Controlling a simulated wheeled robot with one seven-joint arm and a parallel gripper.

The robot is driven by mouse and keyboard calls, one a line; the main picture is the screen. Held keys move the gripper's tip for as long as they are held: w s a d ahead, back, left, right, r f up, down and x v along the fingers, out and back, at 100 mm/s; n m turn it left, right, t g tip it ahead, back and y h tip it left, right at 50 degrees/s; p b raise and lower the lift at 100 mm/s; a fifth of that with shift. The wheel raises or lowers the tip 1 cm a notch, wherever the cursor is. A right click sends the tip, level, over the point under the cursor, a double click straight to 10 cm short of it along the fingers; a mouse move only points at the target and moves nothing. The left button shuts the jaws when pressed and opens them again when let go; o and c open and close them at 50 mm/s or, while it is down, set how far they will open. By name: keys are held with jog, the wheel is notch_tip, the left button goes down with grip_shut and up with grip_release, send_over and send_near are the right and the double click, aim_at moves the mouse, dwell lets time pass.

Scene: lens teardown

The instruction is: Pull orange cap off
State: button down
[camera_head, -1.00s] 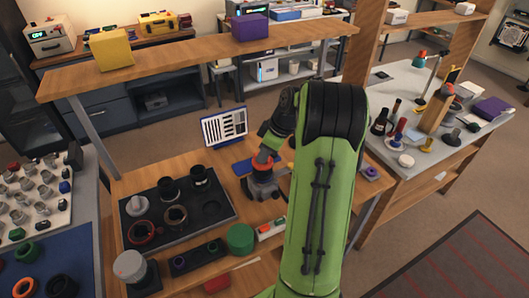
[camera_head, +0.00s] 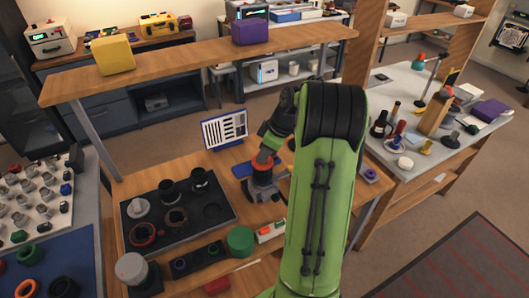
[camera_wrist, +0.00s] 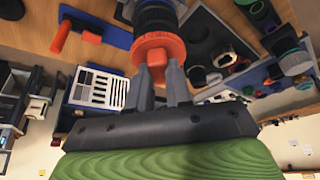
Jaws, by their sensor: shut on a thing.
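The orange cap (camera_wrist: 160,50) sits at the end of a black ribbed lens barrel (camera_wrist: 156,17) in the wrist view. My gripper (camera_wrist: 164,68) is shut on the cap, with one finger on each side of it. In the head view, the orange cap (camera_head: 262,163) shows as a small orange band at my gripper (camera_head: 264,154), with the dark lens (camera_head: 262,180) directly under it at the bench's right side. The cap looks against the barrel; I cannot tell whether a gap exists. My arm hides part of this area.
A black tray (camera_head: 208,232) with several lens parts lies to the left on the wooden bench. A printed sheet on a stand (camera_head: 225,130) is behind. A green cylinder (camera_head: 240,240) stands in front. A wooden shelf (camera_head: 200,53) runs above the bench's back.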

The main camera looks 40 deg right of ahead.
jog(key=shift+r+p, duration=1.7)
jog(key=shift+r, duration=0.5)
